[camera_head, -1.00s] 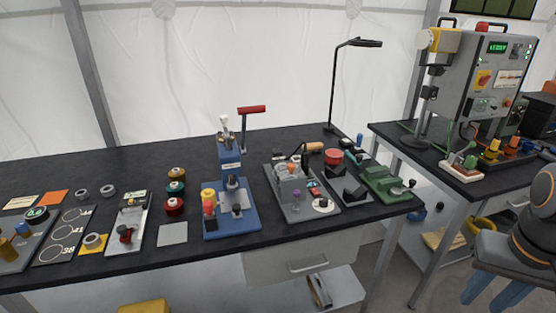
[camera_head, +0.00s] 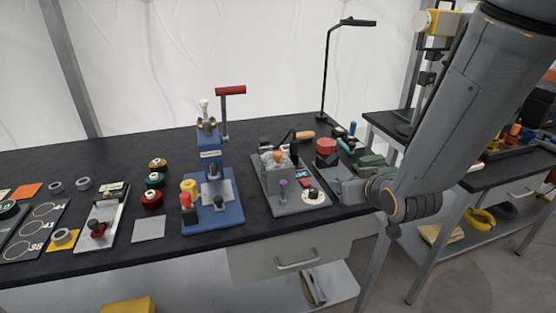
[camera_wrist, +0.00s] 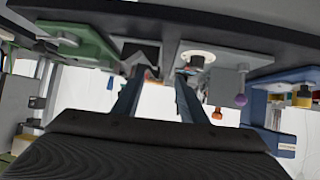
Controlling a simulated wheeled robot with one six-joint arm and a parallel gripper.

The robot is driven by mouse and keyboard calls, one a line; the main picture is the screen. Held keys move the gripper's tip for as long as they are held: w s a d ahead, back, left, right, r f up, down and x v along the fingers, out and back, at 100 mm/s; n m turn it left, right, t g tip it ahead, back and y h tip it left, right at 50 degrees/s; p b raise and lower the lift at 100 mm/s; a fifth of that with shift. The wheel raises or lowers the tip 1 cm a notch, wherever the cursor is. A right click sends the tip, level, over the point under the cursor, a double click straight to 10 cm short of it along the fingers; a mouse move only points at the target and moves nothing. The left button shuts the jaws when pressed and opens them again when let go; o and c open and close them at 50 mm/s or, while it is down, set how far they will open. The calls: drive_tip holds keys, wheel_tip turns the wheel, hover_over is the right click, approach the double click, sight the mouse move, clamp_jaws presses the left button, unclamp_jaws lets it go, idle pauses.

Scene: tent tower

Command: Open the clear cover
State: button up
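I cannot make out a clear cover for certain in either view. A grey fixture (camera_head: 292,203) on the bench carries an orange knob (camera_head: 278,156), a purple knob (camera_head: 283,184) and a white disc (camera_head: 314,197). My gripper (camera_head: 350,188) is at the right of this fixture, low over the bench, partly hidden by my wrist. In the wrist view, which looks upside down, my gripper's two fingers (camera_wrist: 158,85) are apart with nothing seen held between them. The purple knob (camera_wrist: 240,100), orange knob (camera_wrist: 217,115) and white disc (camera_wrist: 196,59) show right of the fingers.
A blue press (camera_head: 212,217) with a red-handled lever stands left of the fixture. A green fixture (camera_wrist: 72,40) is on the other side of my gripper. A tall black lamp (camera_head: 325,75) rises behind. Spools (camera_head: 152,199) and a grey square (camera_head: 149,229) lie farther left.

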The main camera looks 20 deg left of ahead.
sight(280, 155)
drive_tip(key=a+y, duration=0.1)
drive_tip(key=a, duration=0.1)
drive_tip(key=a+n+t+y+b, duration=0.1)
drive_tip(key=a, duration=0.2)
drive_tip(key=a+r+n+y, duration=0.1)
drive_tip(key=a, duration=0.2)
drive_tip(key=shift+w+r+t, duration=0.1)
drive_tip(key=shift+w+t, duration=0.1)
drive_tip(key=shift+t, duration=0.1)
drive_tip(key=shift+w+a+r+n+t+y+p, duration=0.2)
drive_tip(key=shift+w+a+r+y, duration=0.45)
drive_tip(key=shift+a, duration=1.25)
drive_tip(key=shift+w+a+r+n+t+y+p, duration=0.1)
drive_tip(key=shift+w+a+r+n+y, duration=0.3)
drive_tip(key=shift+a+y, duration=1.05)
drive_tip(key=shift+w+a+r+n+t+y+p, duration=0.15)
drive_tip(key=shift+w+a+r, duration=0.35)
drive_tip(key=shift+a, duration=1.9)
drive_tip(key=shift+w+f, duration=0.1)
clamp_jaws()
